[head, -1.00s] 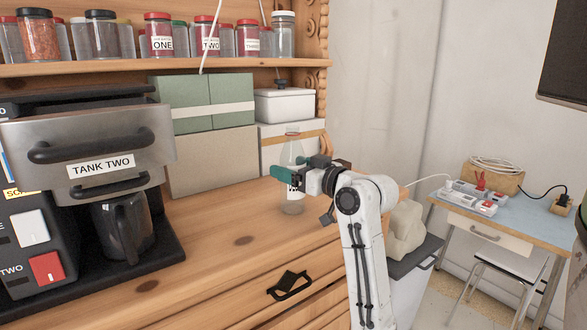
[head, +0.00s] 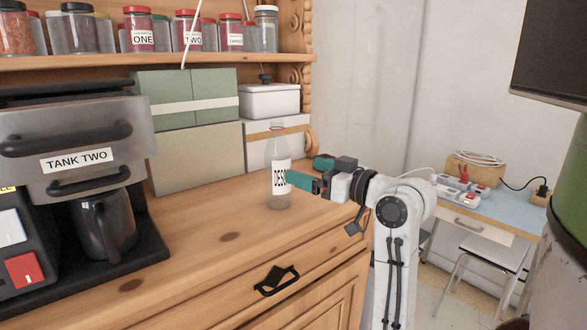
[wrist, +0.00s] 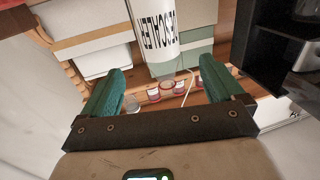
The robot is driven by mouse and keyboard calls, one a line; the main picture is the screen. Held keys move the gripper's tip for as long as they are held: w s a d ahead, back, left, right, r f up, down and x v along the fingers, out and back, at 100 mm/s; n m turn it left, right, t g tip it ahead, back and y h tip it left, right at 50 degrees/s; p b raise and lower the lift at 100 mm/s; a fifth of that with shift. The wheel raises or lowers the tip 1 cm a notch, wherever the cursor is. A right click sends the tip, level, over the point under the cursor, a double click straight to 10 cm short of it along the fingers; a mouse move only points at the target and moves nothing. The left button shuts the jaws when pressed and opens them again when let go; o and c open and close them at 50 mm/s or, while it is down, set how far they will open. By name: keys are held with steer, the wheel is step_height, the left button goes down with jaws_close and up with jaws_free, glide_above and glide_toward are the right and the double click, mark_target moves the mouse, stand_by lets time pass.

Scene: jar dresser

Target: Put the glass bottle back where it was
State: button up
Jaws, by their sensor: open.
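The clear glass bottle (head: 279,184) with a white label stands upright on the wooden dresser top, in front of the boxes. My gripper (head: 303,170) is just to its right, with teal fingers open and pointing at it. In the head view the near fingertip lies at or just beside the label's right edge; I cannot tell whether it touches. In the wrist view the bottle (wrist: 157,32) appears upside down beyond the open fingers (wrist: 158,82), and nothing is held between them. Its label there reads like "DESCALER".
A coffee machine (head: 75,140) marked TANK TWO stands at left, with a dark mug (head: 105,225) in it. Green (head: 185,98) and beige boxes (head: 195,160) and a white lidded container (head: 268,100) stand behind. Jars line the shelf (head: 160,60). The front dresser top is clear.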

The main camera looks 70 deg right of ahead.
steer(key=shift+v, duration=1.2)
steer(key=shift+c, duration=0.2)
stand_by(0.4)
